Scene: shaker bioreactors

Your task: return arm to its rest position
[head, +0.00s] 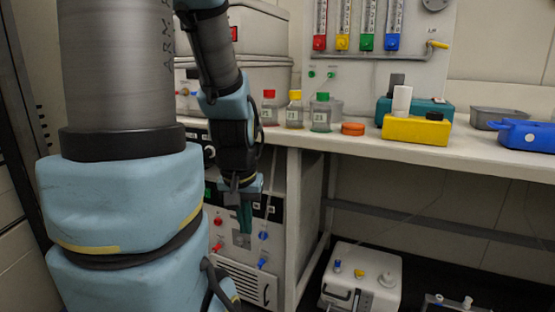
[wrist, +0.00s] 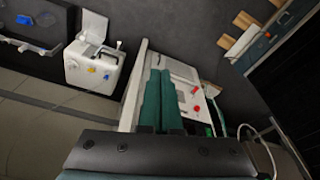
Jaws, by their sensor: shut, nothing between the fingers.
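My gripper (head: 244,219) hangs pointing down in the head view, in front of the lower cabinet unit with red and blue knobs. Its green fingers are together with nothing between them. In the wrist view the gripper (wrist: 161,98) shows as two green fingers side by side, shut and empty. My arm is bent, with its large blue and grey links filling the left of the head view and hiding part of the cabinet and shelves behind.
A white bench (head: 450,157) holds bottles, an orange lid (head: 353,129), a yellow block (head: 415,130) and a blue tray (head: 527,135). Below it a white box (head: 361,280) stands on the floor. The cabinet unit (head: 243,262) is close behind my gripper.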

